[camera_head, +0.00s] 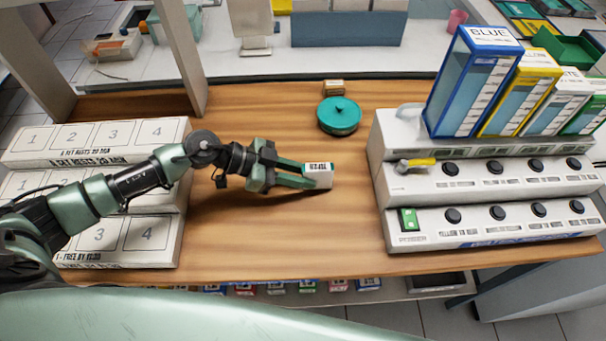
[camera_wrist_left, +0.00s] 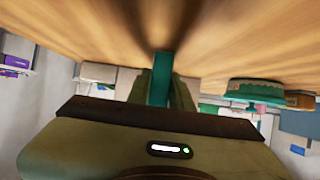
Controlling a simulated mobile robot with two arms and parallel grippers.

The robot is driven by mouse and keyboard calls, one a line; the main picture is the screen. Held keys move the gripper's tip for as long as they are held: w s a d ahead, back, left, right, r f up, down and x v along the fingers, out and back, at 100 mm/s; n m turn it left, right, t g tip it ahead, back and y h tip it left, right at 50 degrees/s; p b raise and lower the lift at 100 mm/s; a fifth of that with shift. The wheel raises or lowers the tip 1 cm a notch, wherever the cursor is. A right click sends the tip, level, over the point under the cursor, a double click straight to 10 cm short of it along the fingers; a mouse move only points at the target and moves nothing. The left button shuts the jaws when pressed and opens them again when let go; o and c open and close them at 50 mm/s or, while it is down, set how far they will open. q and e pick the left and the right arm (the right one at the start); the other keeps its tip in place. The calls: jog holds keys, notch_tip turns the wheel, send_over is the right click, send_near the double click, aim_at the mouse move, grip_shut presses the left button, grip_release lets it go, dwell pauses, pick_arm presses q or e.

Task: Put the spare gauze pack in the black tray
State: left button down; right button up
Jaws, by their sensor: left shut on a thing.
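My left gripper (camera_head: 306,176) reaches in from the left over the middle of the wooden table. It is shut on a small white pack (camera_head: 319,178) with a dark printed label, too small to read for sure; I take it as the gauze pack. The pack is upright, at or just above the tabletop; I cannot tell whether it touches. My right gripper is not in view.
A round teal container (camera_head: 338,116) and a small brown box (camera_head: 333,88) stand behind the pack. A tiered white rack (camera_head: 480,220) with black knobs and coloured boxes stands right. Numbered white steps (camera_head: 110,190) stand left. The tabletop (camera_head: 290,240) in front is clear.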

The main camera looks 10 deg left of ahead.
pick_arm(q)
jog(key=shift+f, duration=0.15)
jog(key=c, duration=1.3)
grip_release()
jog(key=shift+o, duration=0.2)
